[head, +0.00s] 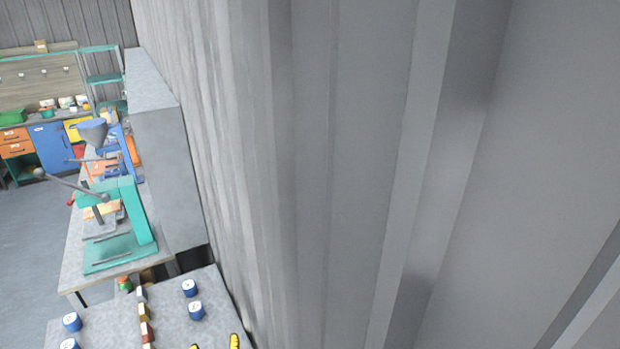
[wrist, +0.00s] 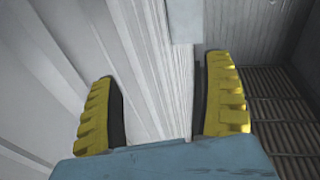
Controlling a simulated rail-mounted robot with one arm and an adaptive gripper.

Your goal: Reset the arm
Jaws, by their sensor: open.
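My gripper (wrist: 160,95) shows in the wrist view with its two yellow ridged fingers apart and nothing between them. Behind the fingers is a pale corrugated metal wall. In the head view two yellow finger tips, which look like my gripper (head: 215,344), show at the bottom edge above the near table. The rest of my arm is not visible there.
A corrugated wall (head: 350,150) fills the right of the head view. The near table (head: 170,305) holds several blue cans and a row of small blocks. A teal press (head: 140,220) stands on the bench behind. Grey floor (head: 30,235) is open at left. A slatted surface (wrist: 285,120) lies right in the wrist view.

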